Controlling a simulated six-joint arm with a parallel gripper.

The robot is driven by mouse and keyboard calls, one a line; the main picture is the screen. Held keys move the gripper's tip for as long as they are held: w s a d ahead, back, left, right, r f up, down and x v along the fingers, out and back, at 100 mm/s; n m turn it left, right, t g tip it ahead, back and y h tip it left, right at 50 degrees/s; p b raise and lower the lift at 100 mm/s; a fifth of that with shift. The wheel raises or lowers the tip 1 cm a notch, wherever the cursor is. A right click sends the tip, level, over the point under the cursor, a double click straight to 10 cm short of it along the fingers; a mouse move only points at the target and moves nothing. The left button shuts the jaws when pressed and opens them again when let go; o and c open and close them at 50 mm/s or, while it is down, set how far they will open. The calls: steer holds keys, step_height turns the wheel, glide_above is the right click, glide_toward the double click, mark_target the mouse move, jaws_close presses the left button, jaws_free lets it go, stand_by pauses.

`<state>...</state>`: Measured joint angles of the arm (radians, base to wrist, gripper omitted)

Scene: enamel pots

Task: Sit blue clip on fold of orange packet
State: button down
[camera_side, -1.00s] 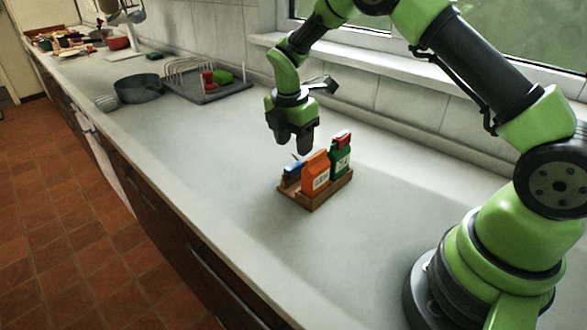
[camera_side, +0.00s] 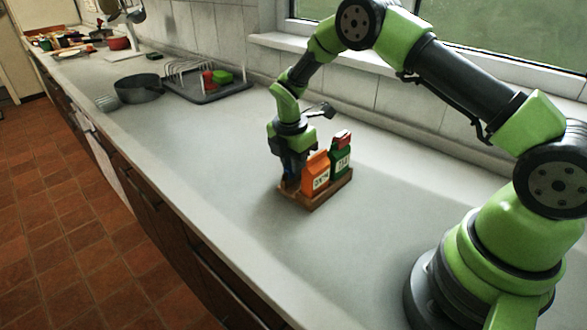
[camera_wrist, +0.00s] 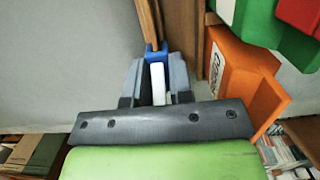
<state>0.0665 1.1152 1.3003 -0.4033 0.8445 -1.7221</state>
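The orange packet (camera_side: 316,174) stands upright in the wooden tray, its top fold bare of any clip. In the wrist view the orange packet (camera_wrist: 238,85) is to the right of my fingers. The blue clip (camera_wrist: 151,50), with a white part, lies between my fingertips at the tray's left end. In the side view my gripper (camera_side: 290,188) is lowered there and hides most of the clip. In the wrist view my gripper (camera_wrist: 156,75) has a finger on each side of the clip. I cannot tell whether the fingers press on it.
The wooden tray (camera_side: 323,201) also holds a green packet (camera_side: 341,162) with a red clip (camera_side: 343,139) on top. A dark pot (camera_side: 139,88) and a rack (camera_side: 190,72) stand farther back. The counter (camera_side: 215,165) around the tray is clear.

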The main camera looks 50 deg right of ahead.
mark_target(318, 154)
step_height(318, 154, up, 10)
steer(key=shift+s+f, duration=0.15)
steer(key=shift+f, duration=0.05)
steer(key=s+r, duration=0.1)
steer(key=s, duration=0.1)
steer(key=s+r, duration=0.1)
steer(key=s, duration=0.1)
steer(key=s+r, duration=0.1)
steer(key=s, duration=0.1)
steer(key=shift+a+r, duration=0.1)
steer(key=shift+r, duration=0.25)
steer(key=shift+s+f, duration=0.1)
steer(key=shift+f, duration=2.05)
steer(key=shift+f, duration=1.2)
